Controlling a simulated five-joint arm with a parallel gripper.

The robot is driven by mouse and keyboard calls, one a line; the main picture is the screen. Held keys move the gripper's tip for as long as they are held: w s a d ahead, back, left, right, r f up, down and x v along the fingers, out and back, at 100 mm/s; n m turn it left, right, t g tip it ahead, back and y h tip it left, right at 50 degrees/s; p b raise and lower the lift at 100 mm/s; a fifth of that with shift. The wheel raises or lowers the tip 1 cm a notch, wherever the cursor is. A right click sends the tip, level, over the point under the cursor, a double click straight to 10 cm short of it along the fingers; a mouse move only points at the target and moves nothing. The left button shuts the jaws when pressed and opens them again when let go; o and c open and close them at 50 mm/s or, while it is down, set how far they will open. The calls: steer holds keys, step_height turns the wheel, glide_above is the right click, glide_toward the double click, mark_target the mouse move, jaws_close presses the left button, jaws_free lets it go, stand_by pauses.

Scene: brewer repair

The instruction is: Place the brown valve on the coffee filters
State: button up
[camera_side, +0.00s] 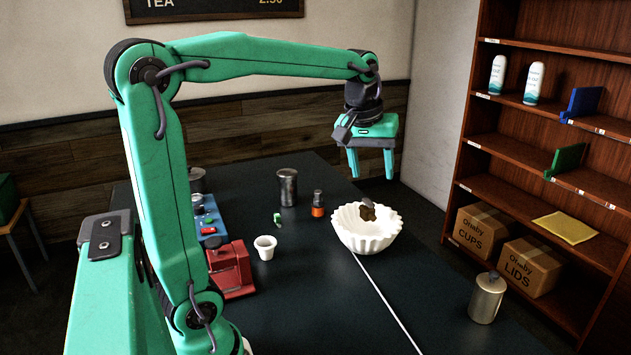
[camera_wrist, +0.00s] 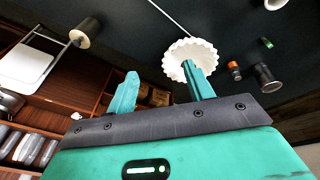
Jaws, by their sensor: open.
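The brown valve (camera_side: 378,212) rests tilted in the top of the white coffee filters (camera_side: 366,239), with a small greyish part at its upper end. The fluted stack of coffee filters stands on the dark table and also shows in the wrist view (camera_wrist: 181,52), where the valve cannot be made out and one finger covers part of the stack. My gripper (camera_side: 372,176) is open and empty, fingers pointing down, a little above the valve and apart from it. In the wrist view the two fingers (camera_wrist: 160,72) are spread with nothing between them.
A dark metal canister (camera_side: 287,187), an orange-and-black bottle (camera_side: 318,204), a small green part (camera_side: 277,219) and a white cup (camera_side: 265,247) stand left of the filters. A beige canister (camera_side: 486,298) is at front right, near the wooden shelf (camera_side: 515,202).

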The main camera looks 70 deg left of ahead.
steer(key=s+d+f+m+t, duration=0.1)
steer(key=s+d+f+m, duration=0.2)
steer(key=s, duration=0.4)
steer(key=s+d+f+m+t, duration=0.1)
steer(key=s+d+f+m, duration=0.2)
steer(key=s+d+m, duration=0.2)
steer(key=s+d, duration=0.1)
steer(key=s, duration=0.2)
steer(key=shift+s+m+t+h, duration=0.15)
steer(key=shift+m+t+h, duration=0.15)
steer(key=shift+m+t, duration=0.1)
